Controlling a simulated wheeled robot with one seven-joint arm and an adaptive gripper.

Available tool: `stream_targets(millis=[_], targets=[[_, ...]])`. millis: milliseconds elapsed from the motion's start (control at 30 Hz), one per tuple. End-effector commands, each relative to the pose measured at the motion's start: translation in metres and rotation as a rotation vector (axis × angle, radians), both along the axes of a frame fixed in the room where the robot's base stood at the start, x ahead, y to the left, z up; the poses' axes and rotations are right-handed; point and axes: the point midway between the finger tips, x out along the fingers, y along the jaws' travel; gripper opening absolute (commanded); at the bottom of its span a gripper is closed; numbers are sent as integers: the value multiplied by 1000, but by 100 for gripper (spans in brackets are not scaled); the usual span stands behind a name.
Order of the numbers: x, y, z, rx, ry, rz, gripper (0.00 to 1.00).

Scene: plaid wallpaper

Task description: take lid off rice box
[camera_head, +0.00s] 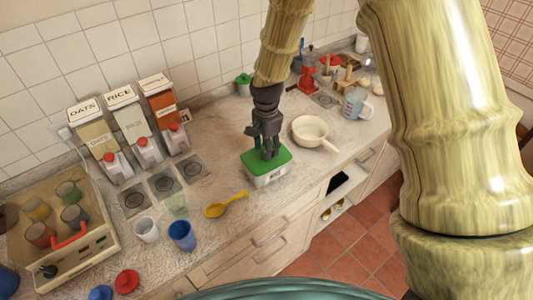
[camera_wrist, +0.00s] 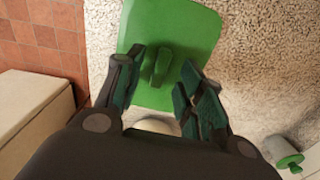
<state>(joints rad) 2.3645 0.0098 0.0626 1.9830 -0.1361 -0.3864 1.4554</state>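The rice box (camera_head: 268,180) is a small white container with a dark label on its front, near the counter's front edge. Its flat green lid (camera_head: 282,158) is on top; the wrist view shows the lid (camera_wrist: 195,30) with a raised green handle (camera_wrist: 161,62) in its middle. My gripper (camera_head: 267,150) points down above the lid. In the wrist view my gripper (camera_wrist: 156,70) is open, one finger on each side of the handle, with a visible gap to it on the right. Whether the left finger touches the handle is hard to tell. The gripper partly hides the lid in the head view.
A white pan (camera_head: 310,129) stands just right of the box. Cereal dispensers (camera_head: 130,125) stand by the wall. A green-lidded jar (camera_head: 243,87) is behind.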

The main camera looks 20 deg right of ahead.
Motion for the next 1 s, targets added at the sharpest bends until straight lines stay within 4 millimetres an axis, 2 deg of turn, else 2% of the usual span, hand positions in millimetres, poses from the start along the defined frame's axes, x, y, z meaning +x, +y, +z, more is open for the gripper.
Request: stream_targets(millis=[200,467,700,1000], targets=[[0,0,-11,0,0,1,38],[0,0,-13,0,-1,1,38],[0,0,-13,0,-1,1,0],[0,0,-13,0,-1,1,0]])
